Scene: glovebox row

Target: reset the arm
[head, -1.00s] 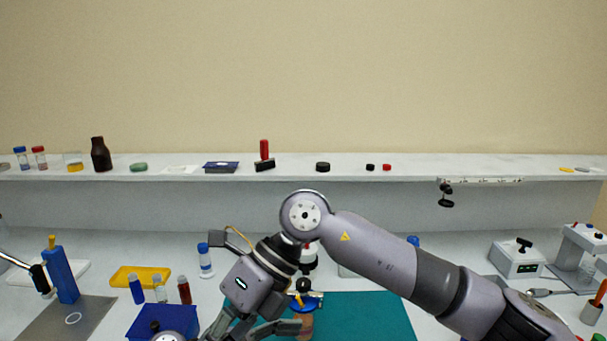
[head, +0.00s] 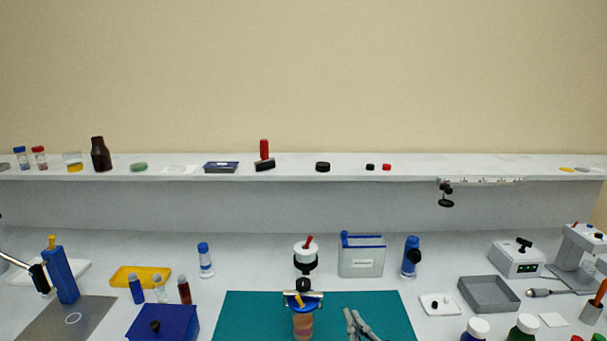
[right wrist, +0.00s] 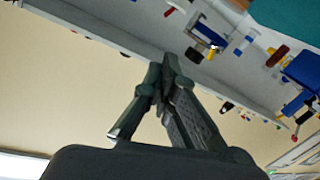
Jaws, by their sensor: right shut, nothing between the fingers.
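My right gripper (head: 352,318) shows at the bottom of the head view, its grey fingers over the right part of the teal mat (head: 390,312). In the right wrist view the right gripper (right wrist: 170,62) has its fingertips together with nothing between them. The bench shows tilted behind it there. A small jar (head: 303,322) with a blue rim and a metal piece across its top stands on the mat, left of the right gripper and apart from it. My left gripper is not seen.
A blue box (head: 165,322) and a yellow tray (head: 128,277) are left of the mat. A grey-white container (head: 361,262) stands behind the mat. A shelf (head: 350,177) crosses the back.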

